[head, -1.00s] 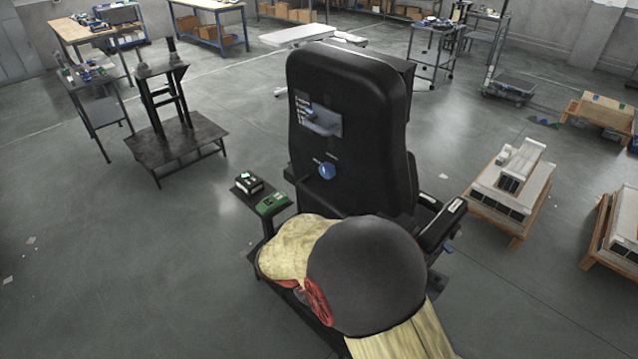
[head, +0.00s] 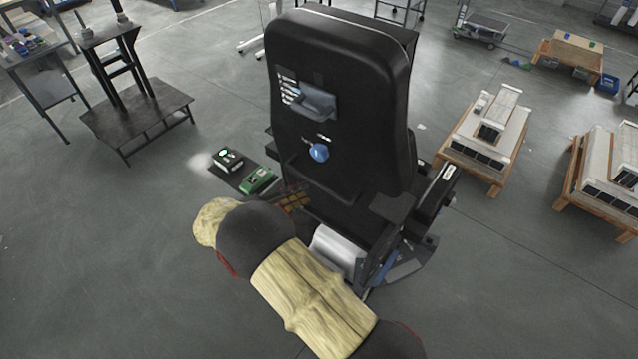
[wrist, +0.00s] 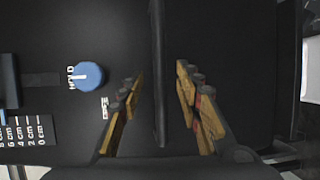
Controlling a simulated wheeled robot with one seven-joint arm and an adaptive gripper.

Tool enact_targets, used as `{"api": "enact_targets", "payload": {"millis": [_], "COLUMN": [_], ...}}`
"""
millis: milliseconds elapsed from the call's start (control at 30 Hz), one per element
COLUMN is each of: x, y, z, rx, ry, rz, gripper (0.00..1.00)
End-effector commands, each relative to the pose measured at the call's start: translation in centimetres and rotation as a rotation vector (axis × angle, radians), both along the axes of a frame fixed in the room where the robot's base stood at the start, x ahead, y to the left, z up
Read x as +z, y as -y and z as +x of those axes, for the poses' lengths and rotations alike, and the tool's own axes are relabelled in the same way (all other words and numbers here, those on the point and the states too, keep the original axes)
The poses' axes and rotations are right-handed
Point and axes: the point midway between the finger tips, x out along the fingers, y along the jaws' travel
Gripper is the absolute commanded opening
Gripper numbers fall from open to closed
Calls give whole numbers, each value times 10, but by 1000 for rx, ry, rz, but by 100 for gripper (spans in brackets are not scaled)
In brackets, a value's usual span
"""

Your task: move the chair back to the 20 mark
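The black chair back (head: 338,110) stands upright in front of me. A cm scale (head: 288,90), a grey block (head: 316,102) and a blue knob (head: 319,152) are on its rear face. In the wrist view the picture is turned sideways; the knob (wrist: 88,75) and low scale marks from 0 cm up (wrist: 24,131) show at left. The 20 mark cannot be read. My gripper (head: 295,198) is at the back's lower edge, left of centre. In the wrist view its fingers (wrist: 160,70) are apart, with a thin dark bar (wrist: 157,110) between them; contact cannot be told.
A side tray (head: 228,176) with a black device and a green box (head: 257,181) sits just left of my gripper. A black armrest (head: 437,188) is at right. Pallets with white units (head: 488,130) stand further right. A dark stand (head: 137,110) is at left, with open floor before it.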

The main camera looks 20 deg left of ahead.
Motion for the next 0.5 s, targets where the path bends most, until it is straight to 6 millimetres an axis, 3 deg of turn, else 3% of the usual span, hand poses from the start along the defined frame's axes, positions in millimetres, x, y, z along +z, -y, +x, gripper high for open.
{"api": "enact_targets", "payload": {"millis": [500], "x": [-5], "y": [49], "z": [47], "rx": [-2], "ry": [-4], "rz": [-2], "gripper": [35]}}
